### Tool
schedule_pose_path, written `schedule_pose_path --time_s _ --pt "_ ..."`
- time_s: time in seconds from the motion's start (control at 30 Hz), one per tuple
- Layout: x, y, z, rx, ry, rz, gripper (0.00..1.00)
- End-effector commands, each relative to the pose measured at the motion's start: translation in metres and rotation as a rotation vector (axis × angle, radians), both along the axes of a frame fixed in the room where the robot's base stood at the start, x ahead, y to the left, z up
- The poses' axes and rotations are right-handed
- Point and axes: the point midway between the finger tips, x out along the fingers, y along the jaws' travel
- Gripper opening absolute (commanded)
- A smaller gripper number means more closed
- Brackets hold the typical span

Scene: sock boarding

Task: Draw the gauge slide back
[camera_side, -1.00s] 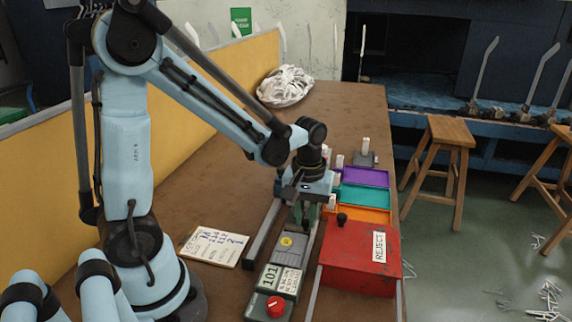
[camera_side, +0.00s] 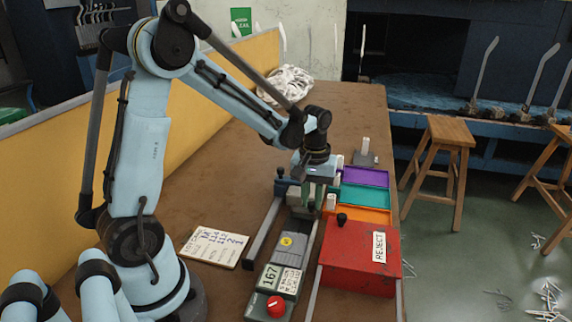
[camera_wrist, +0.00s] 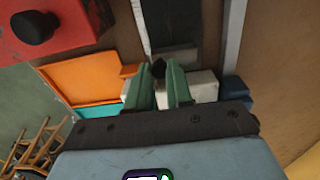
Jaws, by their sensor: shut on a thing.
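My gripper (camera_side: 306,198) is over the far part of the gauge rail, pointing down, with its green fingers shut. The fingers also show in the wrist view (camera_wrist: 160,74). The gauge slide is mostly hidden by the gripper; a white block (camera_wrist: 201,86) and a dark blue end piece (camera_wrist: 236,88) show beside the fingers, and the blue piece also shows in the side view (camera_side: 282,182). The exact grip is hard to make out. The gauge readout (camera_side: 270,276) shows 167, above a red knob (camera_side: 276,306).
A red REJECT box (camera_side: 350,262) with a black knob stands right of the gauge. Behind it are orange (camera_side: 366,214), teal (camera_side: 380,194) and purple (camera_side: 366,177) trays. A written card (camera_side: 214,246) lies left of the rail. White socks (camera_side: 292,82) are heaped at the back.

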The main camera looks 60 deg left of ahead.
Motion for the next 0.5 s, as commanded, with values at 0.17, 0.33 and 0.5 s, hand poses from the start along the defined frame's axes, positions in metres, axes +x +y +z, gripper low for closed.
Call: schedule_pose_path --time_s 0.17,0.33,0.5 --pt "-0.0003 -0.0003 0.0 0.0 0.0 0.0 0.33" --pt "-0.0004 -0.0004 0.0 0.0 0.0 0.0 0.46" --pt "-0.0004 -0.0004 0.0 0.0 0.0 0.0 0.46"
